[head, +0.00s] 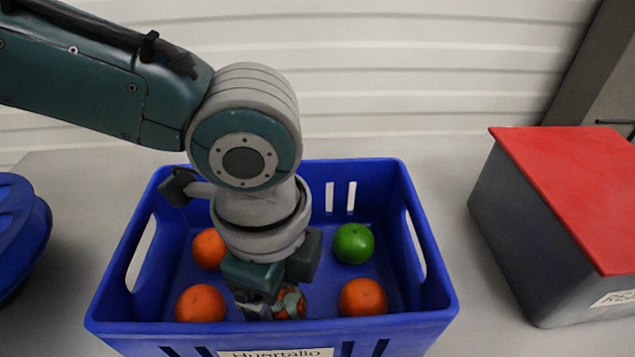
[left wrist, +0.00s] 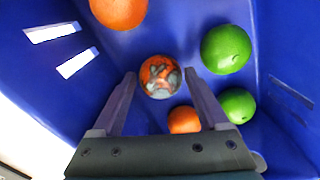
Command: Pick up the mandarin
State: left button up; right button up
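Plain orange mandarins lie in the blue crate (head: 135,290): at left (head: 209,249), front left (head: 200,303) and front right (head: 363,297) in the head view. A mottled orange-and-grey fruit (head: 290,302), perhaps a spoiled mandarin, lies under my left gripper (head: 270,300). In the left wrist view this mottled fruit (left wrist: 160,76) shows between the spread fingertips of my left gripper (left wrist: 160,72), with a gap on each side. That gripper is open, pointing down into the crate. The wrist view also shows plain mandarins at the top (left wrist: 118,9) and between the fingers (left wrist: 184,120). My right gripper is out of view.
A green fruit (head: 353,243) lies at the crate's back right; two green fruits (left wrist: 225,49) (left wrist: 238,105) show in the wrist view. The crate walls surround the gripper. A grey box with a red lid (head: 580,180) stands right, a blue object (head: 18,230) left.

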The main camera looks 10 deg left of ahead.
pick_arm(q)
jog(key=c, duration=1)
jog(key=shift+o, duration=0.2)
jog(key=shift+r, duration=0.15)
jog(key=w+a+r+n+p, duration=0.1)
jog(key=a+r+n+p, duration=0.4)
jog(key=r, duration=1.1)
jog(key=r+n+p, duration=0.8)
jog(key=r+p, duration=0.2)
jog(key=r, duration=0.7)
jog(key=w+a+r+n+p, duration=0.1)
jog(key=a+r+n+p, duration=0.4)
jog(key=r, duration=1.1)
jog(key=s+d+r+p, duration=0.1)
jog(key=s+r+p, duration=0.2)
jog(key=r+p, duration=1.4)
jog(key=s+d+r+p, duration=0.1)
jog(key=s+r+p, duration=0.2)
jog(key=r+p, duration=1.4)
jog(key=p, duration=0.4)
jog(key=shift+r+n, duration=0.15)
jog(key=shift+n, duration=0.25)
